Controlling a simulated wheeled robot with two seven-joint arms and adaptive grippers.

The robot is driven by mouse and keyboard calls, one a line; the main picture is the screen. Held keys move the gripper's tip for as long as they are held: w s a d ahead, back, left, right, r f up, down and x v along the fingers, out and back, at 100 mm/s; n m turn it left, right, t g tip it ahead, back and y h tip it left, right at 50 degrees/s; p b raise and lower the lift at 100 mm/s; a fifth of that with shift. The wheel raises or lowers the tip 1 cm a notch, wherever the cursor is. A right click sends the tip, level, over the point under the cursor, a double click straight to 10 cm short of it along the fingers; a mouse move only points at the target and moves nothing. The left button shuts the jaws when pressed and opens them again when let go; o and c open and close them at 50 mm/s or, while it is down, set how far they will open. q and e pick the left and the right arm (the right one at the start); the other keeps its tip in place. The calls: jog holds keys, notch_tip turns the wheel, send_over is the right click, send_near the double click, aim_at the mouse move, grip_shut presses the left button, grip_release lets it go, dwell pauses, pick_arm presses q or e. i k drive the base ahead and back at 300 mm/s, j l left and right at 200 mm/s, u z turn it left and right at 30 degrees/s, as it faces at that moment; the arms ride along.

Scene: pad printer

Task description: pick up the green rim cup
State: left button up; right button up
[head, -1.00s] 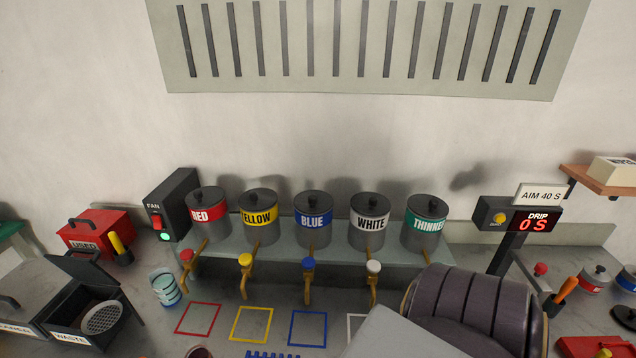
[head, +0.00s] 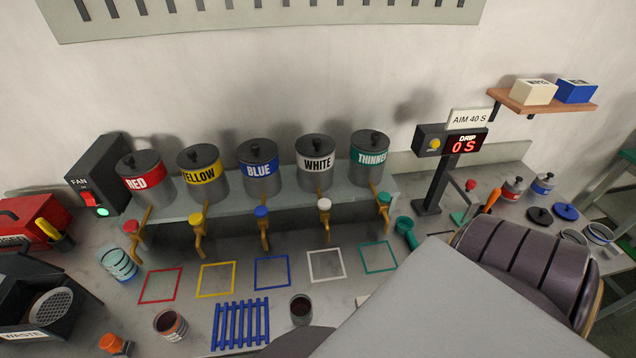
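No cup with a clearly green rim can be made out. A stack of pale clear cups with teal bands (head: 119,264) stands at the left, below the red tap. A cup with dark red contents (head: 171,325) stands at the front left. A cup with dark contents (head: 301,309) stands right of the blue rack; its rim looks grey. My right arm covers the front right of the bench. Neither gripper shows.
Labelled ink pots (head: 258,170) with taps stand on a shelf above coloured squares. A blue slatted rack (head: 240,325) lies at the front. The drip timer (head: 450,142) stands at the right, a waste bin (head: 50,305) at the left. Lids and small pots lie far right.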

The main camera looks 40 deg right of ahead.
aim_at(300, 306)
jog(key=z, duration=1.05)
